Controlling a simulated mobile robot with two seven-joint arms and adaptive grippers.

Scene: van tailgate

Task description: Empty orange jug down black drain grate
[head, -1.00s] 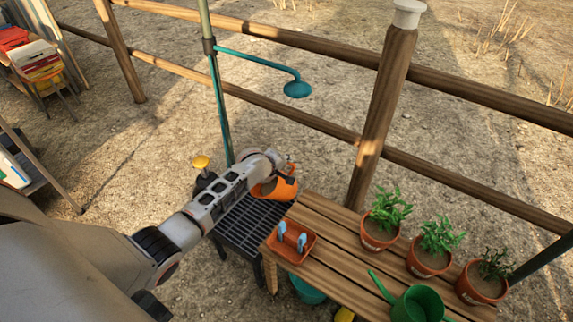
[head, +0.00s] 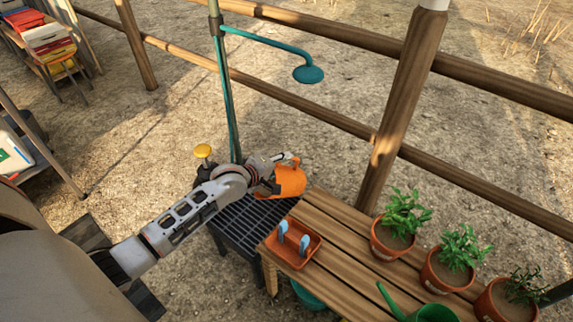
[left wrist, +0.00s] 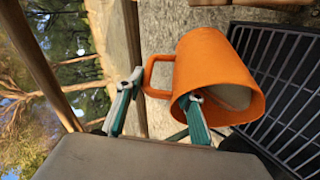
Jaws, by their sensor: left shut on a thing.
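The orange jug (head: 290,181) is held tilted above the far right part of the black drain grate (head: 238,222). My left gripper (head: 277,165) is at the jug, small and partly hidden in the head view. In the left wrist view, the gripper (left wrist: 160,108) has its fingers on either side of the jug's handle, shut on the jug (left wrist: 212,70). The jug's mouth faces toward that camera, and a pale patch shows inside; I cannot tell if it is liquid. The grate's bars (left wrist: 290,85) lie beside the jug there. My right gripper is not in view.
A slatted wooden bench (head: 345,240) stands right of the grate with a terracotta tray (head: 292,252), potted plants (head: 400,222) and a green watering can (head: 432,313). A teal shower pipe (head: 228,100) rises behind the grate, near a wooden fence (head: 405,110).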

